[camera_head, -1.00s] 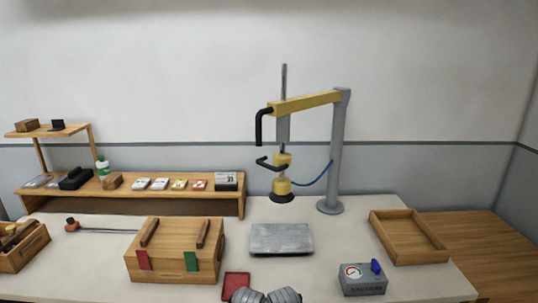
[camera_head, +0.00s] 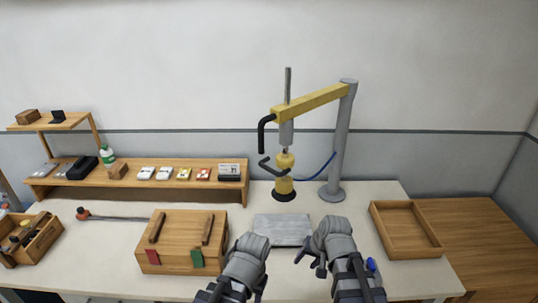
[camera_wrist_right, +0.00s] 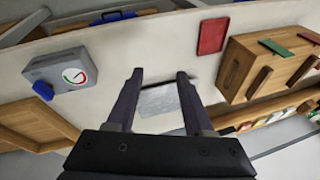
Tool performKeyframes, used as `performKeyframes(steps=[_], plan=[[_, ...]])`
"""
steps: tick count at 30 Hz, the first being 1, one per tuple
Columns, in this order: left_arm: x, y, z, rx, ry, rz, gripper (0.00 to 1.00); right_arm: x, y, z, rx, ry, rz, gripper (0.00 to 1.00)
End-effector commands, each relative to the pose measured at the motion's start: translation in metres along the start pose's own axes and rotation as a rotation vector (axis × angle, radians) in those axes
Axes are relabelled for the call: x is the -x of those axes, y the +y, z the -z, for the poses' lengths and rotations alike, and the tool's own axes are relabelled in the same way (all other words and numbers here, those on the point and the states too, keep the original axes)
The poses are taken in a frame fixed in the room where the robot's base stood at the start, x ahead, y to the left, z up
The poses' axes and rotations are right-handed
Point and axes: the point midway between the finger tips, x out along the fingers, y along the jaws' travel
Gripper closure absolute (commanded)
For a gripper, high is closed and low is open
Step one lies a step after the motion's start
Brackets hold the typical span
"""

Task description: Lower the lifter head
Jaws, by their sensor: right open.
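The lifter head (camera_head: 284,181) is a yellow cylinder with a dark round cup at its lower end and a black hooked handle (camera_head: 268,166) on its left. It hangs from a yellow boom (camera_head: 308,101) on a grey post (camera_head: 339,150). A second black bent handle (camera_head: 265,135) hangs at the boom's end. My right gripper (camera_head: 308,262) is in front of the lifter, at lower right of the metal plate; its two fingers stand apart and empty in the right wrist view (camera_wrist_right: 160,75). My left gripper (camera_head: 247,265) is at lower left of the plate; its jaws cannot be made out.
The grey metal plate (camera_head: 283,230) lies before the lifter. A lidded wooden box (camera_head: 180,242) stands left, an empty wooden tray (camera_head: 405,230) right. The gauge box (camera_wrist_right: 62,74) and red pad (camera_wrist_right: 212,36) show in the right wrist view. A shelf (camera_head: 139,172) stands at the back left.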

Motion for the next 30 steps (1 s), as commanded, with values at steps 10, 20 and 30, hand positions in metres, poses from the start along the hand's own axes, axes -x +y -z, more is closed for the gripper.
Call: performKeyframes(steps=[10,20,30], plan=[[0.006,-0.001,0.000,0.000,0.000,0.000,0.50,0.036,-0.125,0.138,-0.728,0.243,0.639,0.48],[0.006,-0.001,0.000,0.000,0.000,0.000,0.50,0.081,-0.155,0.209,-1.246,0.234,1.046,0.48],[0.004,0.000,0.000,0.000,0.000,0.000,0.50,0.080,-0.158,0.217,-1.283,0.230,1.073,0.48]])
